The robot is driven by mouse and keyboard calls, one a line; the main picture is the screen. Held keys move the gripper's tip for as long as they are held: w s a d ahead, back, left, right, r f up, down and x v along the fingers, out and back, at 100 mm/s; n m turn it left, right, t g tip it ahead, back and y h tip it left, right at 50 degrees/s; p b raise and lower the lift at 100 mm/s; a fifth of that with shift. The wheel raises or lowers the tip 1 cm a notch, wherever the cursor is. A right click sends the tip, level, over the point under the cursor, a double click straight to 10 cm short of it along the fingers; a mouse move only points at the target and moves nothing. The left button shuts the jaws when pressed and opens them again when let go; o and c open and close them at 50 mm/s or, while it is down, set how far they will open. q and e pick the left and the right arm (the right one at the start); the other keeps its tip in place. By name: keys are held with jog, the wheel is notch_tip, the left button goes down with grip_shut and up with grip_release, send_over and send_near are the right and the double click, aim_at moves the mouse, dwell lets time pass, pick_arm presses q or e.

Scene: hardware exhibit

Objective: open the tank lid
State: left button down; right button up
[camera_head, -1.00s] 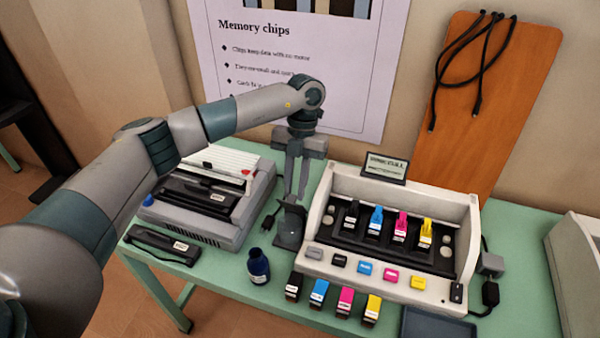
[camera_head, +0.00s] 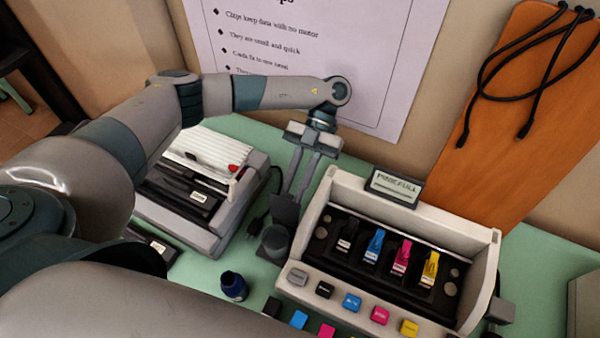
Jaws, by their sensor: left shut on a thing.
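A small dark grey tank (camera_head: 275,242) stands on the green table, just left of the white printer. Its dark lid (camera_head: 285,212) stands up at the tank's back edge, raised from the round top. My left gripper (camera_head: 291,194) reaches down from above, with its fingers shut on the upper part of the lid. The exact contact between the fingertips and the lid is small and hard to see. My right gripper is not in view.
A white printer (camera_head: 311,225) with coloured cartridges stands close to the right. A grey machine (camera_head: 215,225) stands on the left. A dark blue bottle (camera_head: 234,287) stands in front of the tank. An orange board (camera_head: 510,125) with black cables leans on the wall.

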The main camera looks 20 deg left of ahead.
pick_arm(q)
jog(key=shift+f+g, duration=0.3)
jog(key=shift+f, duration=0.1)
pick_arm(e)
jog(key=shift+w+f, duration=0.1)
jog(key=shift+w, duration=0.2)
pick_arm(q)
jog(key=shift+s, duration=0.1)
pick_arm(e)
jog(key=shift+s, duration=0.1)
pick_arm(q)
jog(key=c, duration=1.6)
grip_release()
jog(key=shift+r, duration=0.2)
jog(key=shift+r, duration=0.15)
